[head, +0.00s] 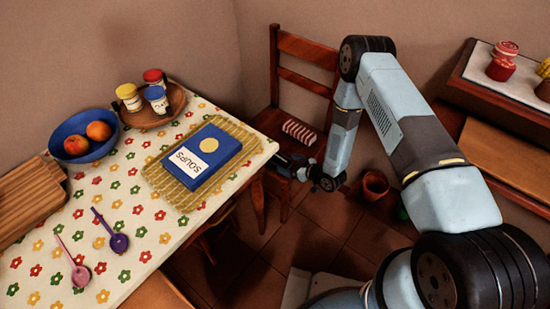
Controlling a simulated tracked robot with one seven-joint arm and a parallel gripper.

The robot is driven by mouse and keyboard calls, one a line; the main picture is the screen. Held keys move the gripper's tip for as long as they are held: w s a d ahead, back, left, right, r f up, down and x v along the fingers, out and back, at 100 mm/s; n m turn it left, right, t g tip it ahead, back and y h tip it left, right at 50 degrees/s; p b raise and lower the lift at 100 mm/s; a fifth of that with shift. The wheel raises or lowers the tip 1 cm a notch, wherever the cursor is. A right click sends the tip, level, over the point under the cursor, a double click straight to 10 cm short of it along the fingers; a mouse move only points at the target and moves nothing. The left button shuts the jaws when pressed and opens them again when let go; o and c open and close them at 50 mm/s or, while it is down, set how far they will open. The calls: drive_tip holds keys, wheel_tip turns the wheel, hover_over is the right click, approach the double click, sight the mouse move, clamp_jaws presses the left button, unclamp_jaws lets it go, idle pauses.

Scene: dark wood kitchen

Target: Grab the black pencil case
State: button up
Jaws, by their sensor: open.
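My gripper (287,164) is small and dark in the head view, just past the right edge of the table and low in front of the wooden chair (303,45). Its jaws are open, but the dark fingers blend into the shadow around them. I cannot make out a black pencil case for certain. If it lies in the dark patch at my gripper, I cannot tell it apart from the fingers. A striped red and white item (299,131) lies on the chair seat, just behind my gripper.
The flowered table (150,215) holds a blue book (212,150) on a woven mat (250,143), a blue fruit bowl (62,127), a wooden tray with jars (180,105), spoons (118,241) and a cutting board (28,195). A brown pot (375,184) stands right of my wrist.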

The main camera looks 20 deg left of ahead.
sight(282, 161)
drive_tip(key=shift+w+x, duration=0.2)
drive_tip(key=shift+x, duration=2.6)
drive_tip(key=shift+d+f, duration=0.1)
drive_tip(key=shift+d, duration=0.05)
drive_tip(key=shift+c, duration=0.2)
drive_tip(key=c, duration=1.1)
